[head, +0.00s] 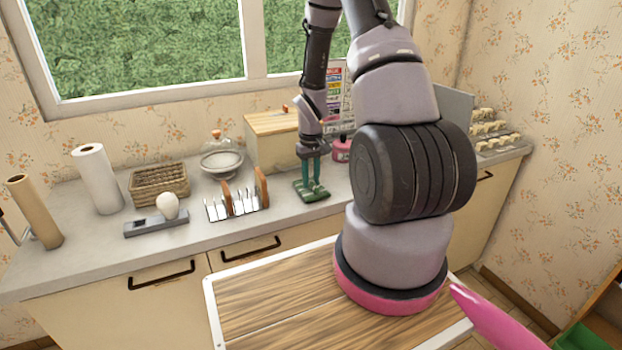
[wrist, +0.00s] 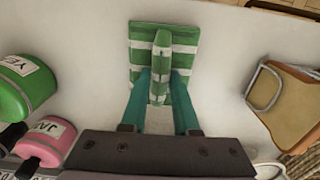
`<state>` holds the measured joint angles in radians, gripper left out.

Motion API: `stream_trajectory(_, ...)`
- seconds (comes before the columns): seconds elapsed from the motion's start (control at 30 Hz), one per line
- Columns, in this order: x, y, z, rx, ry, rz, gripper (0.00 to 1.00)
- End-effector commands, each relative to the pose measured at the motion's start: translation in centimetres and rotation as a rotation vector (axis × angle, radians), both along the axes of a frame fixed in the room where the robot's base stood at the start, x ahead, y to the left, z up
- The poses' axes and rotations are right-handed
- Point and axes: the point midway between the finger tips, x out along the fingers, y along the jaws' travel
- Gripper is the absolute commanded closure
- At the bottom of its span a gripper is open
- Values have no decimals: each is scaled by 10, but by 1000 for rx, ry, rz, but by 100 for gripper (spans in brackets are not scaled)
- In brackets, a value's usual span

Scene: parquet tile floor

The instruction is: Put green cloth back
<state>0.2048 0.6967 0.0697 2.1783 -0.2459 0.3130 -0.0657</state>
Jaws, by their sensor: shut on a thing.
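The green cloth (wrist: 140,38) has green and white stripes and lies on the grey-white counter. A folded ridge of it stands up between the teal fingers of my gripper (wrist: 160,84). The fingers are shut on this ridge, and the flat part of the cloth spreads beyond them on the counter. In the head view the cloth (head: 313,196) shows as a small green patch near the front of the counter. My gripper (head: 312,180) points down onto it there. My arm links hide part of the counter to the right.
A toast rack (head: 238,204) with bread stands just left of my gripper. A pink canister (head: 342,149) and a wooden bread box (head: 270,138) stand behind. In the wrist view a green canister (wrist: 25,85) and a pink one (wrist: 45,140) are at the left. Counter beside the cloth is clear.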

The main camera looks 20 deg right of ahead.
Motion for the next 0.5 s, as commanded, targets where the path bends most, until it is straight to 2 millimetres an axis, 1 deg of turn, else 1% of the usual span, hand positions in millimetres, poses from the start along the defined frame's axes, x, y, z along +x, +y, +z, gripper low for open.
stream_trajectory(0.5, 0, 0, -6, 0, 1, -1, 100)
